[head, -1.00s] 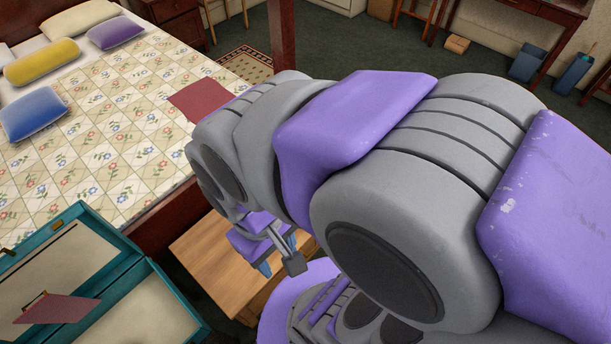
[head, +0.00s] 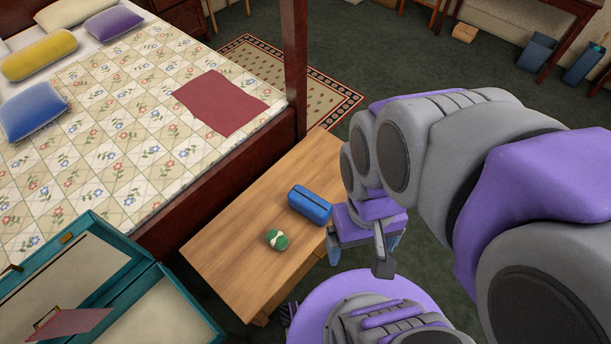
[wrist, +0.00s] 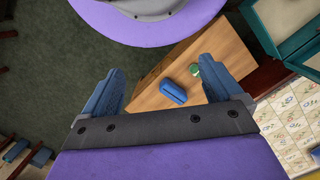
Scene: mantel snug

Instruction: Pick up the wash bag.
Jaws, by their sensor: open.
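The wash bag (head: 310,204) is a blue, rounded, oblong pouch with a dark line along its top. It lies on a wooden bench (head: 222,249) at the foot of the bed. My gripper (head: 363,254) is just right of the bag in the head view, apart from it, with nothing held. In the wrist view the gripper's blue fingers (wrist: 162,78) are spread wide, and the wash bag (wrist: 173,91) shows between them, farther off on the bench.
A small green and white object (head: 277,240) sits beside the bag on the bench. An open teal suitcase (head: 140,284) stands at the lower left. The bed (head: 120,130) with its dark post (head: 294,65) lies behind the bench.

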